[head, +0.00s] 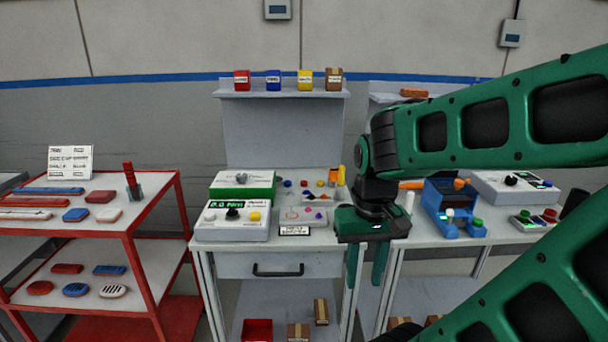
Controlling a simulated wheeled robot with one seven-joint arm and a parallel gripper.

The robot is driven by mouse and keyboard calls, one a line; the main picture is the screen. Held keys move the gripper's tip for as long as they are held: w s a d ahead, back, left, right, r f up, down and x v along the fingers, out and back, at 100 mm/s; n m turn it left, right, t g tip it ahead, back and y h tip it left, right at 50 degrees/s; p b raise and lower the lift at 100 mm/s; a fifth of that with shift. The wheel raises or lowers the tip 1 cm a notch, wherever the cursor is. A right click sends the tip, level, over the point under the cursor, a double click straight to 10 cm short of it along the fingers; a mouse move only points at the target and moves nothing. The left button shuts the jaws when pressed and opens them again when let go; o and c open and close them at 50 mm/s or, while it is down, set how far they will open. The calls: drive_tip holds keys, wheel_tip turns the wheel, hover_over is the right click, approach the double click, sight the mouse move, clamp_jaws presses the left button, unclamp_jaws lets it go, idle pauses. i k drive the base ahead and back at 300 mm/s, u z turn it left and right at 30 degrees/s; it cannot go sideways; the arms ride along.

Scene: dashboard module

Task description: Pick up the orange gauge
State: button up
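My gripper (366,268) points down at the front right of the middle workbench, its two green fingers apart with nothing seen between them. Several orange things are in view, and I cannot tell which is the gauge. An orange piece (334,174) stands at the back right of the middle bench top, beside a yellow upright part, behind and left of my gripper. Another orange part (411,185) lies on the right bench, partly hidden by my arm. An orange block (413,93) sits on the right shelf.
The middle bench (260,262) holds a green-and-white box (242,185), a white control box (232,220) and small coloured parts. A blue fixture (452,208) stands on the right bench. A red cart (140,215) is at left. Coloured boxes line the upper shelf (285,94).

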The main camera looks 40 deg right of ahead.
sight(333, 172)
drive_tip(key=z, duration=0.45)
drive_tip(key=i, duration=1)
drive_tip(key=z, duration=0.75)
